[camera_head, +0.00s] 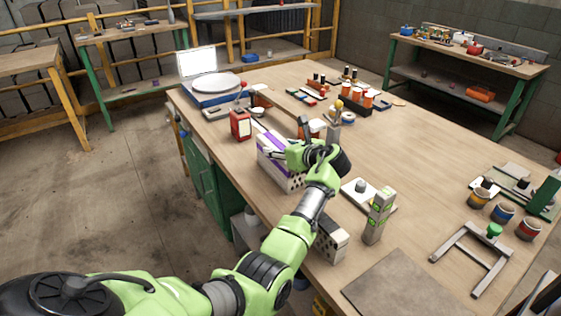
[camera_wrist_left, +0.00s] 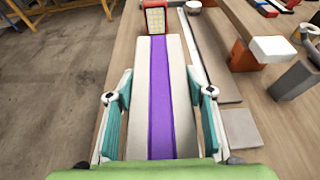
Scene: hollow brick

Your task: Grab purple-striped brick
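The purple-striped brick (camera_head: 280,179) is white with a purple band along its top and holes in its end. It lies on the wooden workbench near the left edge. In the left wrist view the brick (camera_wrist_left: 159,100) runs lengthwise away from me, between my fingers. My left gripper (camera_head: 282,151) is over the brick, and its two teal-padded fingers (camera_wrist_left: 160,108) stand spread on either side of it. Firm contact does not show. The near end of the brick is hidden by the green gripper body. My right gripper is not in view.
A red-framed device (camera_head: 240,125) stands just beyond the brick. Another holed brick (camera_head: 331,239) and a grey post with green marks (camera_head: 378,217) stand nearer. Orange containers and a board (camera_head: 360,190) lie to the right. The bench's right-middle is clear.

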